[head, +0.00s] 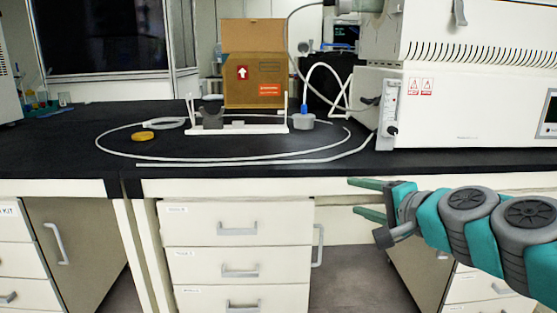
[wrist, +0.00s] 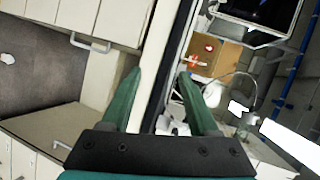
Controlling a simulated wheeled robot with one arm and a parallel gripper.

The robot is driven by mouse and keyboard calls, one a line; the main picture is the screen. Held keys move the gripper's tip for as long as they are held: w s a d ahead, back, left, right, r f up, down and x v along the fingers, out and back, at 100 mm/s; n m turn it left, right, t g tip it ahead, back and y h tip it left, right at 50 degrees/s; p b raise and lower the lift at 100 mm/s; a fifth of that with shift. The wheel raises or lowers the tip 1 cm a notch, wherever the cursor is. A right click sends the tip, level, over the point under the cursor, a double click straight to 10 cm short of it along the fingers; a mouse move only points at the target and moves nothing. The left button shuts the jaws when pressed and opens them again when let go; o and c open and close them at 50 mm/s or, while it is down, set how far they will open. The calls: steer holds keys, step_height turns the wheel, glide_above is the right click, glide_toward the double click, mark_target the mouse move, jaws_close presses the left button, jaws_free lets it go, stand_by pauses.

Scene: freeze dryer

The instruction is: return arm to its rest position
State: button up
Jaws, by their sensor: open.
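My gripper (head: 362,199) is in front of the bench's front edge, at right of centre in the head view, just below the height of the bench top. Its two green fingers point left and stand apart, with nothing between them. In the wrist view the open fingers (wrist: 160,92) show from behind, with the bench's pale front edge between them. My teal and grey arm reaches in from the right side of the head view.
The black bench top (head: 75,145) holds a white freeze dryer (head: 455,110), a cardboard box (head: 253,82), a white stand (head: 240,129), a yellow disc (head: 143,136) and a looped white tube (head: 100,150). Drawers (head: 236,240) with protruding handles are below. The floor gap (head: 355,280) beside them is free.

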steer(key=s+a+f+n+g+p, duration=0.1)
steer(key=s+a+f+n+g, duration=0.35)
steer(key=s+f, duration=0.3)
steer(key=s+a+f+n+g, duration=0.4)
steer(key=s+a+f, duration=0.15)
steer(key=f, duration=0.25)
steer(key=s+d+f+n+g+h, duration=0.1)
steer(key=s+d+f+g+h, duration=0.2)
steer(key=s, duration=0.6)
steer(key=s+d+f+n+g+h, duration=0.2)
steer(key=s+d, duration=0.4)
steer(key=s, duration=0.3)
step_height(320, 180, down, 2)
steer(key=shift+g+h+p, duration=0.45)
steer(key=shift+g+h, duration=0.15)
steer(key=shift+g, duration=0.25)
